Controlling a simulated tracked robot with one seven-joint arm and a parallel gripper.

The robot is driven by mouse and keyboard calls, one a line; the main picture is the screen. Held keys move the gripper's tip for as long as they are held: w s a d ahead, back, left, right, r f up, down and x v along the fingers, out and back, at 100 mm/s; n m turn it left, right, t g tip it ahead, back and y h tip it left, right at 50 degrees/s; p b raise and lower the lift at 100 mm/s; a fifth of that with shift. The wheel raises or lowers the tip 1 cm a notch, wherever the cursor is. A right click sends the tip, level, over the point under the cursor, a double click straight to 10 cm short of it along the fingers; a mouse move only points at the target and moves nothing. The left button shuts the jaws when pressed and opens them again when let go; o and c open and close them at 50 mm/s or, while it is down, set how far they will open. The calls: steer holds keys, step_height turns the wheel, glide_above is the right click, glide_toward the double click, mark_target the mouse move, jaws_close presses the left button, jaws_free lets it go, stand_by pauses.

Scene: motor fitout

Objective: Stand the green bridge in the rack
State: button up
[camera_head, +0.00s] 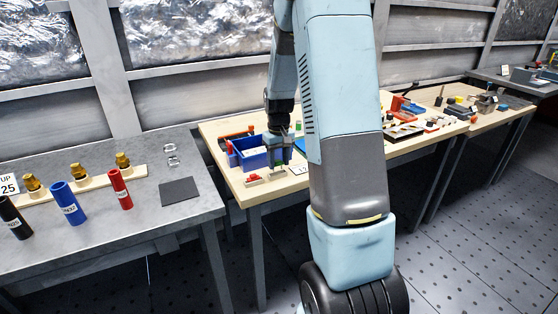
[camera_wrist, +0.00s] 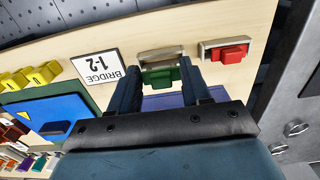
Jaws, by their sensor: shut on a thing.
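The green bridge (camera_wrist: 160,76) shows between the two fingers of my gripper (camera_wrist: 160,72) in the wrist view. My gripper is shut on it. A pale metal-grey piece (camera_wrist: 160,55) lies right beside the green bridge; I cannot tell whether they touch. In the head view my gripper (camera_head: 279,158) points down over the front of the wooden table, beside a blue bin (camera_head: 248,157). The bridge is too small there to make out clearly. I cannot tell for sure which thing is the rack.
A red bridge (camera_wrist: 231,53) sits at a similar grey piece, to the right in the wrist view. A "BRIDGE 1-2" card (camera_wrist: 98,67) lies left of the fingers. A grey table (camera_head: 120,245) with coloured tubes stands left. Several parts crowd the wooden tables to the right.

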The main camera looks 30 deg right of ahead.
mark_target(279, 161)
steer(key=shift+f, duration=1.4)
stand_by(0.5)
steer(key=o, duration=1.1)
step_height(279, 161, up, 14)
steer(key=shift+f, duration=0.15)
